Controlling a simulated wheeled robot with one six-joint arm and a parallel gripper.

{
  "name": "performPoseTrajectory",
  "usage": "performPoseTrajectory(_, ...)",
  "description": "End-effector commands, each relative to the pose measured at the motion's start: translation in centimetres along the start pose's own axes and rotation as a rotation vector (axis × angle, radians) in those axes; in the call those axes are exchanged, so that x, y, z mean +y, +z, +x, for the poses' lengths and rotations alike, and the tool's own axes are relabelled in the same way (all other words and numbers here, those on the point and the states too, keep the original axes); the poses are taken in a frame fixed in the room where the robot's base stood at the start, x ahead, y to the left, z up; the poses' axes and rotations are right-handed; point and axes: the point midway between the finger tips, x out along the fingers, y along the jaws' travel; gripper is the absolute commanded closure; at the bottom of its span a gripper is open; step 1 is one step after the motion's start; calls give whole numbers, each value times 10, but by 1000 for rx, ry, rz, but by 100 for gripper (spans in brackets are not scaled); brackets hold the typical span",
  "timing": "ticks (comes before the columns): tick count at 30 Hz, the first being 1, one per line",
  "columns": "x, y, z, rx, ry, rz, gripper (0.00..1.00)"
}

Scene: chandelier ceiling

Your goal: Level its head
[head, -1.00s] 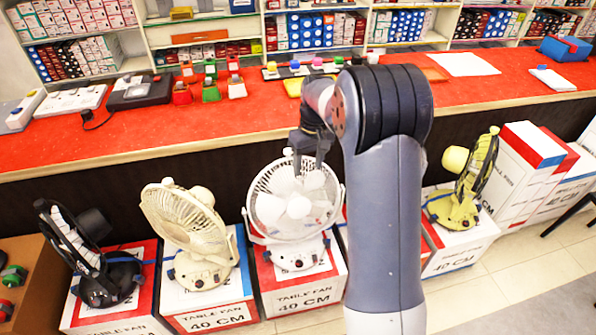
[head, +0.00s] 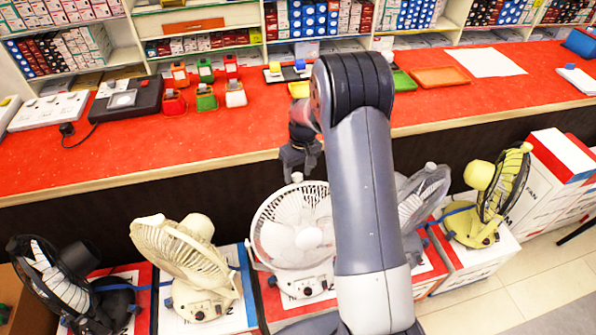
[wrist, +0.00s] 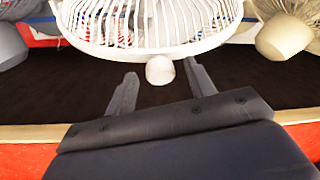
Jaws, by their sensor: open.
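A white table fan (head: 294,228) stands on a box below the counter, its round guard facing me and seeming to lean back a little. A small white knob (head: 296,177) sticks up at the top of its head. My gripper (head: 300,160) is just above that knob in the head view, open and empty. In the wrist view the fan's guard (wrist: 150,25) fills the top, and its knob (wrist: 160,69) shows between the two open fingers of my gripper (wrist: 161,86). I cannot tell whether either finger touches it. My arm hides part of the fan's right side.
A cream fan (head: 185,255) and a dark fan (head: 65,285) stand to the left. A grey fan (head: 420,205), partly behind my arm, and a yellow fan (head: 490,195) stand to the right. The red counter (head: 240,125) with small goods runs behind.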

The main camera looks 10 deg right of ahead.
Motion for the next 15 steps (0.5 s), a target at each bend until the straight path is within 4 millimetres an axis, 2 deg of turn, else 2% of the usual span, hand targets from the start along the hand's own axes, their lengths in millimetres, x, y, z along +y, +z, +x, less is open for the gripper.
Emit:
performPoseTrajectory(10,0,0,5,1,0,0,48)
performPoseTrajectory(15,0,0,4,0,0,0,62)
